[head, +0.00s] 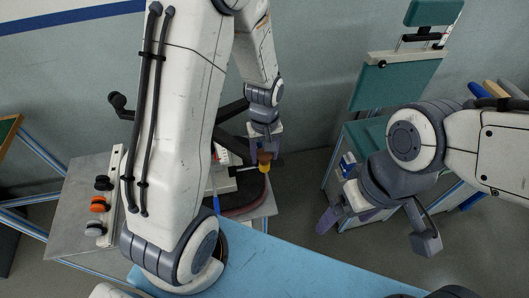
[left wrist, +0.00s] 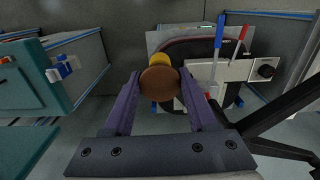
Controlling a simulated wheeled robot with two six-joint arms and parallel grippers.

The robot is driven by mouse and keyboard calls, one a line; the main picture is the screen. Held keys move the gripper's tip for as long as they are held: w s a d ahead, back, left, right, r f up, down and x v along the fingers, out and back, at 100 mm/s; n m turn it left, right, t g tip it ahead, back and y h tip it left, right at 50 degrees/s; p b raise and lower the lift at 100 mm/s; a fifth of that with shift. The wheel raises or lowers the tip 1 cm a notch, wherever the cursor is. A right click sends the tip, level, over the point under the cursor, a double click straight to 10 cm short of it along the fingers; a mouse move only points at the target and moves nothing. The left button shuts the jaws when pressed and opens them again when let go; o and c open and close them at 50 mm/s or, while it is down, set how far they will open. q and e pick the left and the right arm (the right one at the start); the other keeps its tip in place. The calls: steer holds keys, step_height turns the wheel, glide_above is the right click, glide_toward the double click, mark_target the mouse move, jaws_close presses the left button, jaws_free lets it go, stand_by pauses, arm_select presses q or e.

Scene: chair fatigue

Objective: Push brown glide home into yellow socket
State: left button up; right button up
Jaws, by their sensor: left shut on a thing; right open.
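The brown glide (left wrist: 159,81) is a round disc between the fingertips of my left gripper (left wrist: 160,84), which is shut on it. In the head view, the glide (head: 264,156) shows at the tips of the left gripper (head: 265,150). The yellow socket (head: 264,168) is directly below it and looks in contact. In the left wrist view, the yellow socket (left wrist: 176,60) is partly hidden behind the disc, so how far the glide sits in it cannot be told. My right gripper (head: 377,228) is open and empty, well to the right, with its fingers apart.
A white clamp block (left wrist: 222,72) with a blue handle (left wrist: 219,32) and a red handle stands beside the socket. Dark chair legs (left wrist: 285,110) run close by on the right. Several glides, one orange (head: 98,205), lie on the grey side table (head: 70,215). The blue tabletop (head: 275,268) is mostly clear.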

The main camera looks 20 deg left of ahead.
mark_target(265, 154)
arm_select(q)
steer(key=shift+f, duration=0.15)
steer(key=o, duration=1.3)
steer(key=shift+o, duration=0.2)
step_height(265, 154, up, 11)
steer(key=b, duration=0.1)
steer(key=shift+f+b, duration=0.2)
steer(key=shift+b, duration=0.1)
step_height(265, 154, down, 11)
steer(key=shift+r+p, duration=0.2)
steer(key=shift+p, duration=0.65)
steer(key=shift+r+p, duration=0.3)
steer(key=shift+r, duration=0.3)
